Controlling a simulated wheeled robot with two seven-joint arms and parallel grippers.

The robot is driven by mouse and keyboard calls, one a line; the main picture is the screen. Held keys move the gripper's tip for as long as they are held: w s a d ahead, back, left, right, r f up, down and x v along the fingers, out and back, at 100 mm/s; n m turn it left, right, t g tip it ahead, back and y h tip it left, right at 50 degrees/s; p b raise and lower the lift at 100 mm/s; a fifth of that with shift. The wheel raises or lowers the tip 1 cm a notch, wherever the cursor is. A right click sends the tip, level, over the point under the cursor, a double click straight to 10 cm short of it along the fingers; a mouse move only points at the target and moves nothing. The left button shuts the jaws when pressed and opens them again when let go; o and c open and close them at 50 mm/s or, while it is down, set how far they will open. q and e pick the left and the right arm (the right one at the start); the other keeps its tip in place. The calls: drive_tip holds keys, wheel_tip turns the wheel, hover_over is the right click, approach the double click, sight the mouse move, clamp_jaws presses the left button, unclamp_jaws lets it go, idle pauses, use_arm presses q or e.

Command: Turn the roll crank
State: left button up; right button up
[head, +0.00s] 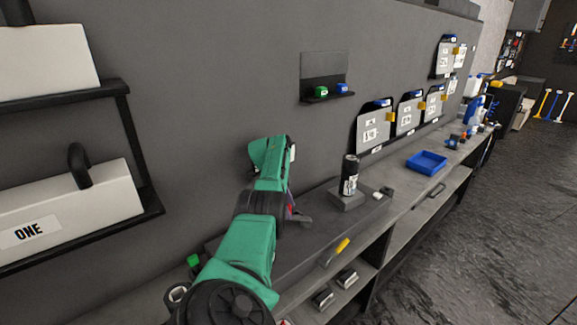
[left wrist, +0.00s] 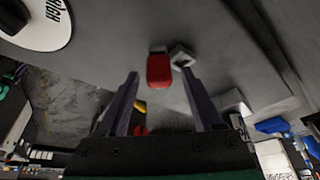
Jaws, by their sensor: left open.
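My left arm comes in from the bottom left in the head view, and its gripper (head: 300,215) is over the dark workbench, partly hidden by the wrist. In the left wrist view the gripper (left wrist: 160,78) is open, with one finger on each side of a red block-shaped grip (left wrist: 159,72). The grip appears apart from both fingers. A small grey metal piece (left wrist: 182,57) is beside it. I cannot tell for sure that the red grip belongs to the roll crank; a little red (head: 290,208) shows by the gripper in the head view. My right gripper is not seen.
A black can (head: 349,175) stands on a grey block (head: 346,200) right of the gripper. A blue tray (head: 427,162) lies farther along the bench. White cases, one marked ONE (head: 110,195), sit on left wall shelves. Dark floor is open at right.

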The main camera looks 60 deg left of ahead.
use_arm(q)
wheel_tip(320, 180, up, 20)
drive_tip(key=p, duration=0.5)
drive_tip(key=shift+p, duration=0.3)
